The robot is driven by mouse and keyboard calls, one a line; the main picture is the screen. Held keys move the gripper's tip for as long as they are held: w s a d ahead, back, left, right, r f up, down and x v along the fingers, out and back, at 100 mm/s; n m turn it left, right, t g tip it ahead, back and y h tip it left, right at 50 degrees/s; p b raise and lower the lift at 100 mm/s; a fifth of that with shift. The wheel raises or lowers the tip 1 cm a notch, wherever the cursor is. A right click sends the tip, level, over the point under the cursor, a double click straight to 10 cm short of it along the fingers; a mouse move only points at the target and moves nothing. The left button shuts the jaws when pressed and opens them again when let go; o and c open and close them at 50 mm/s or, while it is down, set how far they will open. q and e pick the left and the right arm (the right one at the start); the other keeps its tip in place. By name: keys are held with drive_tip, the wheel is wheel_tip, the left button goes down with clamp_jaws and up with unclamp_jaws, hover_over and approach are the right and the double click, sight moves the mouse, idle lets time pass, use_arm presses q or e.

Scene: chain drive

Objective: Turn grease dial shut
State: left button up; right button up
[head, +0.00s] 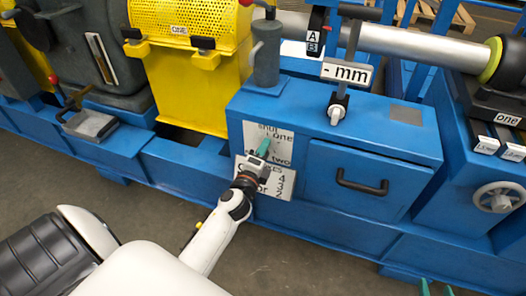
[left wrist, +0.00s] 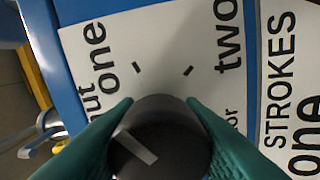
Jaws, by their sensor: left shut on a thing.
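The grease dial (left wrist: 170,122) is a dark round knob with a white line on its face, in the lower middle of the left wrist view. The line slants to the upper left, roughly toward the side of the partly hidden "shut" label. The white dial plate (left wrist: 160,35) also shows "one", "two" and two dark tick marks. My left gripper (left wrist: 158,140) is shut on the dial, a green finger on each side. In the head view my left gripper (head: 261,153) covers the dial. My right gripper (head: 437,289) shows only two separated green fingertips at the bottom edge.
A STROKES plate (head: 280,186) sits just below the dial plate. A drawer with a black handle (head: 361,183) is to the right, on the blue bench (head: 390,130). A yellow guard (head: 195,85) stands left. The floor in front is clear.

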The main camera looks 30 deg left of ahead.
use_arm(q)
drive_tip(key=shift+n, duration=1.5)
drive_tip(key=n+p, duration=0.2)
drive_tip(key=n, duration=0.2)
drive_tip(key=n+p, duration=0.1)
drive_tip(key=n, duration=0.2)
drive_tip(key=shift+n+p, duration=0.3)
drive_tip(key=shift+p, duration=0.05)
drive_tip(key=shift+n, duration=0.3)
use_arm(e)
drive_tip(key=s+d+f+g+h, duration=0.1)
drive_tip(key=s+d+f+g, duration=0.1)
drive_tip(key=s, duration=0.4)
drive_tip(key=s+d+f+g+h, duration=0.1)
drive_tip(key=s+d+f+g, duration=0.1)
drive_tip(key=s+f+g, duration=0.2)
drive_tip(key=s+g, duration=0.2)
drive_tip(key=g, duration=0.1)
drive_tip(key=shift+s+d, duration=0.2)
use_arm(q)
drive_tip(key=shift+f, duration=0.15)
drive_tip(key=o, duration=1)
use_arm(e)
drive_tip(key=shift+r, duration=0.1)
